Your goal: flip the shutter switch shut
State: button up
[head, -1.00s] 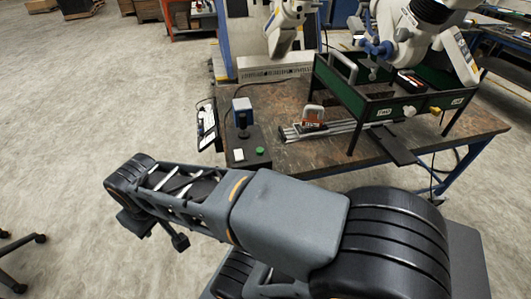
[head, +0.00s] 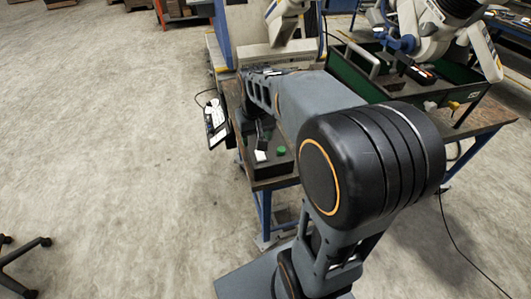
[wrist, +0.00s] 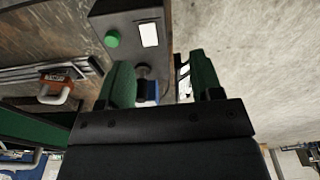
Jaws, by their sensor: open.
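A dark control box (head: 268,172) sits at the table's left edge; it also shows in the wrist view (wrist: 102,22). It carries a green button (wrist: 112,38) and a white rectangular piece (wrist: 149,34). A short dark stem with a blue block (wrist: 152,92) stands by the box, partly hidden behind my gripper. No readable label marks which part is the shutter switch. My gripper (wrist: 163,77) is open, its green-padded fingers either side of the stem and block in the picture; I see no contact.
An orange-labelled block with a pale handle (wrist: 56,85) sits by metal rails left of the gripper in the wrist view. A green-walled frame (head: 362,72) and a white robot arm (head: 430,28) stand on the table's right. Open floor lies left.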

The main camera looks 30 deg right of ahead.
jog(key=g, duration=0.1)
send_over(262, 158)
jog(key=f, duration=0.2)
jog(key=shift+m, duration=0.3)
notch_tip(262, 158, down, 13)
jog(key=shift+a+f+p, duration=0.1)
jog(key=shift+p, duration=0.35)
